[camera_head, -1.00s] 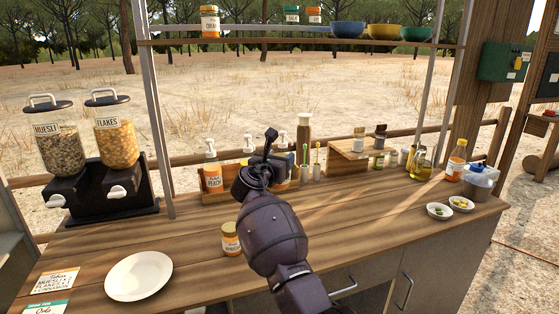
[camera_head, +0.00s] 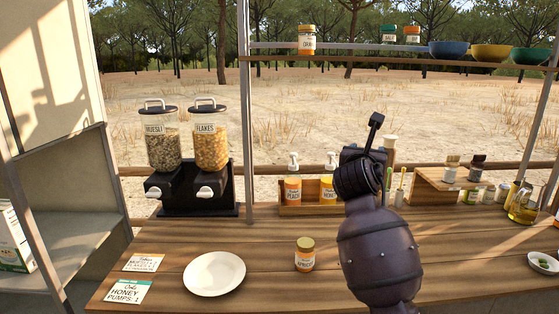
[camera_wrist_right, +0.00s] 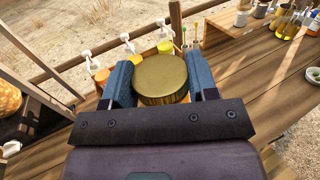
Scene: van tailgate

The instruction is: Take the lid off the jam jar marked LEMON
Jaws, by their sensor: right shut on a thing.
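My right gripper (camera_wrist_right: 161,76) is shut on a round gold lid (camera_wrist_right: 162,80), with one blue finger on each side of it in the wrist view. Whether a jar hangs below this lid is hidden. In the head view my right arm reaches over the counter, and its gripper end (camera_head: 374,134) is raised in front of the pump bottles; the held thing is hidden there. A small jar with an orange-gold lid (camera_head: 305,254) stands upright on the counter left of the arm; its label seems to read APRICOT. I can read LEMON on no jar. My left gripper is not in view.
A white plate (camera_head: 214,273) and two cards lie at the counter's left. Cereal dispensers (camera_head: 188,155) and a wooden box of pump bottles (camera_head: 290,211) stand behind. Jars (camera_head: 307,41) and bowls sit on the upper shelf. The counter between plate and apricot jar is clear.

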